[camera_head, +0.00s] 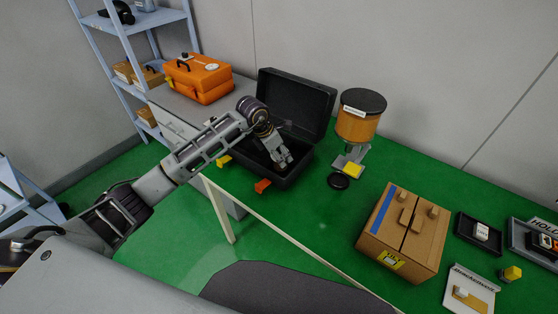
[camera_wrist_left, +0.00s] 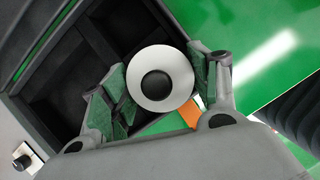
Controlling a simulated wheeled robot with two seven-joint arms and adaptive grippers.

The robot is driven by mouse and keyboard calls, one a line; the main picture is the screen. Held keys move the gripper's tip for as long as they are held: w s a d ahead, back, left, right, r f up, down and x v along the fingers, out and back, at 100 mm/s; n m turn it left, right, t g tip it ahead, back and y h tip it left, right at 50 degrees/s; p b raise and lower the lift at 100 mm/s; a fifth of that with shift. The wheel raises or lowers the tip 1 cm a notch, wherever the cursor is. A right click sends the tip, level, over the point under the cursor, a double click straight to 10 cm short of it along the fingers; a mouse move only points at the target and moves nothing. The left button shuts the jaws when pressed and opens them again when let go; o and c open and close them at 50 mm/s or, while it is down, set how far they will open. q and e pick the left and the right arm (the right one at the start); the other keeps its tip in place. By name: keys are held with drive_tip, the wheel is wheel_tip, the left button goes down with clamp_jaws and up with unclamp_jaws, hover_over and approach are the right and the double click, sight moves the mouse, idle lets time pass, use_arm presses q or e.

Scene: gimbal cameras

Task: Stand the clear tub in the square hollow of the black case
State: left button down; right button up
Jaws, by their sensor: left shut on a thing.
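The black case (camera_head: 297,105) stands open on the green bench, its lid raised at the back. In the left wrist view its dark compartments (camera_wrist_left: 72,65) fill the upper left. My left gripper (camera_head: 281,157) reaches down over the case's base. In the left wrist view the gripper (camera_wrist_left: 160,85) is shut on a round, pale thing with a black centre, which I take to be the clear tub (camera_wrist_left: 174,58), seen end-on. The tub overlaps the case's inside and edge in that view; its height above the case and the square hollow beneath are hard to tell. My right gripper is not in view.
An orange toolbox (camera_head: 205,84) stands left of the case. An amber container with a black lid (camera_head: 358,120) and a black disc (camera_head: 339,181) are to its right. A cardboard box (camera_head: 405,235) and small trays (camera_head: 480,238) lie farther right. Orange and yellow latches jut from the case's front.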

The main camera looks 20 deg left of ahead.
use_arm(q)
drive_tip(key=shift+f, duration=1.8)
drive_tip(key=shift+f, duration=0.1)
drive_tip(key=shift+c, duration=1.9)
unclamp_jaws()
drive_tip(key=v, duration=1.2)
drive_tip(key=shift+b, duration=0.3)
